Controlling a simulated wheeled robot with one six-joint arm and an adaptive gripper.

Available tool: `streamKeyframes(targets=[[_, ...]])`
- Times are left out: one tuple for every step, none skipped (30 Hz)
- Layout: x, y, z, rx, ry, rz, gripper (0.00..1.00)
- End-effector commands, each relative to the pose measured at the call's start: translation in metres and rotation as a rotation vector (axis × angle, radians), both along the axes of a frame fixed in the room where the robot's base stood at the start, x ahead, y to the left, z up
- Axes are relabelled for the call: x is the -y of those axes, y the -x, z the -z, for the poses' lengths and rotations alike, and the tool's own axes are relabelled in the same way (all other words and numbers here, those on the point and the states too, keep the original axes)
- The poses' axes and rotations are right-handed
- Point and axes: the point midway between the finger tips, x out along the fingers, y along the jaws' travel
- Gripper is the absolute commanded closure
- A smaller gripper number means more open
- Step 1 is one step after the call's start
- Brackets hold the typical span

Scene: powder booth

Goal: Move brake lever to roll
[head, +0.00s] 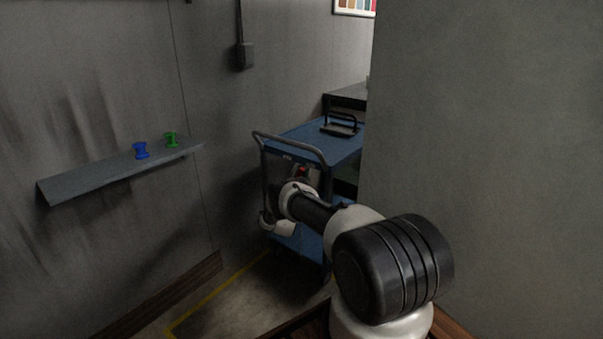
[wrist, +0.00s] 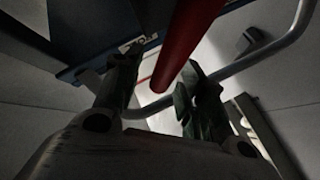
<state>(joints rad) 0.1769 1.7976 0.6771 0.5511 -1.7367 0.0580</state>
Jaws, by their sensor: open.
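The brake lever is a red bar (wrist: 188,42) in the wrist view, running from the top edge down to between the fingers. A small red part of it (head: 303,170) shows in the head view below the cart's handle end. My gripper (wrist: 160,70) is open, with one finger left and one right of the bar. I cannot tell whether either finger touches it. The blue cart (head: 298,136) stands against the wall; a lettered label (wrist: 140,43) on its edge reads roughly "STO".
The cart's grey tube handle (wrist: 272,50) curves behind the right finger. A black-handled item (head: 340,125) sits on the cart's top. A wall shelf (head: 90,178) holds a blue spool (head: 141,150) and a green spool (head: 171,140). A grey wall (head: 490,120) stands close on the right.

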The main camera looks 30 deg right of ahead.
Motion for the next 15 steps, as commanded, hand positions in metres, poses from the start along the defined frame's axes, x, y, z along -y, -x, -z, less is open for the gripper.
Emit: streamKeyframes(targets=[[-0.005,0.003,0.006,-0.003,-0.001,-0.002,0.59],[-0.008,0.005,0.01,-0.003,-0.001,-0.002,0.59],[-0.013,0.009,0.015,-0.003,-0.001,-0.003,0.59],[-0.017,0.012,0.019,-0.004,-0.001,-0.003,0.59],[-0.022,0.016,0.024,-0.006,-0.001,-0.003,0.59],[-0.028,0.02,0.031,-0.005,-0.001,-0.003,0.59],[-0.032,0.023,0.035,-0.005,-0.001,-0.003,0.59],[-0.036,0.026,0.039,-0.005,-0.001,-0.003,0.59],[-0.041,0.031,0.045,-0.004,0.0,-0.002,0.59],[-0.045,0.033,0.049,-0.004,0.0,-0.002,0.59],[-0.049,0.036,0.053,-0.004,-0.001,-0.001,0.59],[-0.053,0.04,0.057,-0.003,0.0,-0.001,0.59],[-0.055,0.042,0.06,-0.002,0.0,-0.001,0.59],[-0.058,0.044,0.063,-0.002,-0.001,-0.002,0.59],[-0.061,0.046,0.067,-0.002,-0.001,-0.002,0.59]])
